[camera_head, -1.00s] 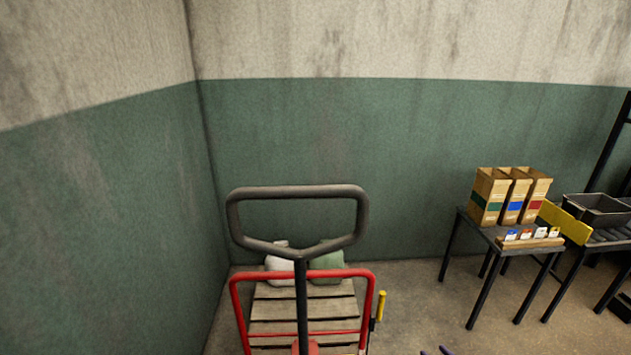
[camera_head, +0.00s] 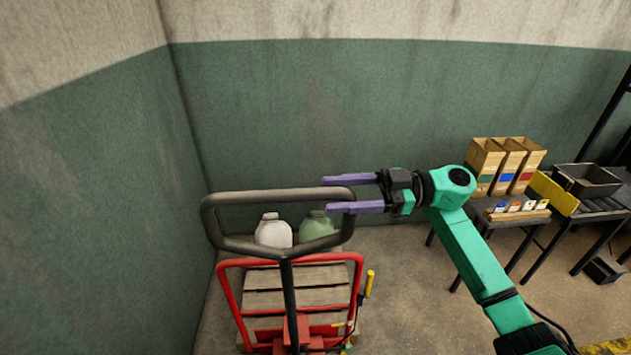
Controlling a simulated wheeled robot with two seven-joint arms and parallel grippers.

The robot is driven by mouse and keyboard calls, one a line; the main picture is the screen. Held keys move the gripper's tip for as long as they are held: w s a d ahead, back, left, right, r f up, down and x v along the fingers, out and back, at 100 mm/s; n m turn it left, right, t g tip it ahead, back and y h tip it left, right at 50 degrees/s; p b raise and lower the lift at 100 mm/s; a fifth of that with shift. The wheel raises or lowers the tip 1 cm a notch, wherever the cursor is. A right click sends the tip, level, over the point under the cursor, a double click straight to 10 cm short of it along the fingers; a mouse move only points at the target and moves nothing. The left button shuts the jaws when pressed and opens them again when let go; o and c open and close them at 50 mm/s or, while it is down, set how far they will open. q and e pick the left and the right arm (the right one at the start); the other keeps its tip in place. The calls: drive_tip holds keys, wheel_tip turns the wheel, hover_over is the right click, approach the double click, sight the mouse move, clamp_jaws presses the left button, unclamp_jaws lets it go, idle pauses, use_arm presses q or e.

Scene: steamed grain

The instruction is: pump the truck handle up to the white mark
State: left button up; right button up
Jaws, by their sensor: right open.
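The truck handle (camera_head: 287,300) is a dark grey loop on a black shaft, standing up in front of the red truck frame (camera_head: 233,303). My right gripper (camera_head: 326,194) comes in from the right with two purple fingers pointing left. Its jaws are open. The fingers are at the right upper corner of the handle loop, one above the other in the picture; I cannot tell whether they touch it. I cannot make out a white mark. My left gripper is not in view.
A yellow-gripped lever (camera_head: 369,284) is at the truck's right. A table with cardboard boxes (camera_head: 503,165) stands at right, beside a grey bin (camera_head: 586,180). Walls close off the left and back.

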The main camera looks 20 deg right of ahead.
sight(317, 194)
drive_tip(key=p+x, duration=0.1)
drive_tip(key=x, duration=0.2)
drive_tip(key=shift+w+a+r, duration=0.1)
drive_tip(key=shift+w+a, duration=0.1)
drive_tip(key=shift+a, duration=0.5)
drive_tip(key=shift+d, duration=0.1)
clamp_jaws()
idle(0.7)
